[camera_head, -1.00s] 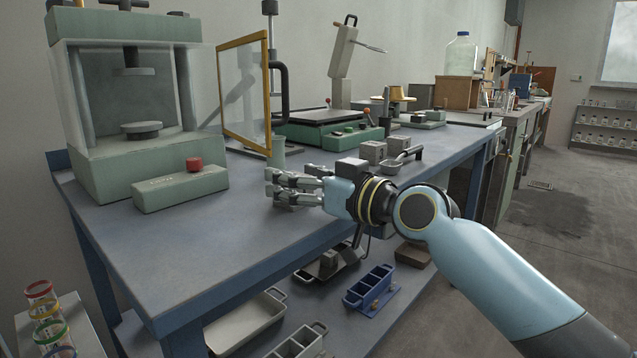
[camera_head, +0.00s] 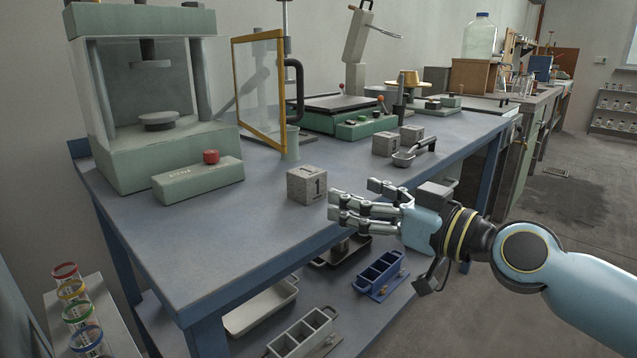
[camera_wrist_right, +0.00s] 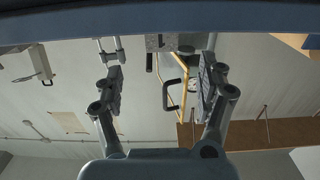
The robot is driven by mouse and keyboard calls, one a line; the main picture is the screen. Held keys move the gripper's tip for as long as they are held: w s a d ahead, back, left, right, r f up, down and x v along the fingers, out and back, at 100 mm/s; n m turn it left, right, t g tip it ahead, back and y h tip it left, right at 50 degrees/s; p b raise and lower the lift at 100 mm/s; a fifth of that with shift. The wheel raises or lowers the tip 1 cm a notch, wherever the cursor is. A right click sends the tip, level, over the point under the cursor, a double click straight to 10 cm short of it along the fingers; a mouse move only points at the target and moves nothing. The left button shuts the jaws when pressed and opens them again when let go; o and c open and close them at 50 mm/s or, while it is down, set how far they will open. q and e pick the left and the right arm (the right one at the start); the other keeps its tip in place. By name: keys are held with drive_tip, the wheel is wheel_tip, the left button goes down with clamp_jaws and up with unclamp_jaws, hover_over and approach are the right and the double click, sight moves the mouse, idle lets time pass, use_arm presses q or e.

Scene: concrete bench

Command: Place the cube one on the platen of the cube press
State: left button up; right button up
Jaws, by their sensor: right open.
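The cube one (camera_head: 306,185), a grey concrete block marked "1", sits on the blue bench near its front edge. My right gripper (camera_head: 350,204) is open and empty, just to the right of the cube and apart from it, its fingers pointing left. In the right wrist view its spread fingers (camera_wrist_right: 160,80) show, with a speckled grey block (camera_wrist_right: 161,42) at the top between them. The cube press (camera_head: 128,165) stands at the left of the bench. Its round platen (camera_head: 159,121) is bare under the upper ram. My left gripper is out of view.
A green control box (camera_head: 198,181) with a red button lies before the press. The yellow-framed guard (camera_head: 259,90) stands open at its right. More cubes (camera_head: 385,145) and a metal scoop (camera_head: 413,154) lie farther back. Bench between cube and control box is clear.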

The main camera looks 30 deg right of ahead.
sight(317, 178)
drive_tip(key=x, duration=0.4)
drive_tip(key=shift+w+r, duration=0.1)
drive_tip(key=shift+w, duration=0.05)
drive_tip(key=shift+w+a, duration=0.15)
drive_tip(key=shift+w, duration=0.1)
drive_tip(key=p+x, duration=0.1)
drive_tip(key=x, duration=0.3)
drive_tip(key=shift+w+a+r, duration=0.15)
drive_tip(key=shift+w+a, duration=0.05)
drive_tip(key=shift+w, duration=0.05)
drive_tip(key=shift+w+a, duration=0.15)
drive_tip(key=shift+w, duration=0.25)
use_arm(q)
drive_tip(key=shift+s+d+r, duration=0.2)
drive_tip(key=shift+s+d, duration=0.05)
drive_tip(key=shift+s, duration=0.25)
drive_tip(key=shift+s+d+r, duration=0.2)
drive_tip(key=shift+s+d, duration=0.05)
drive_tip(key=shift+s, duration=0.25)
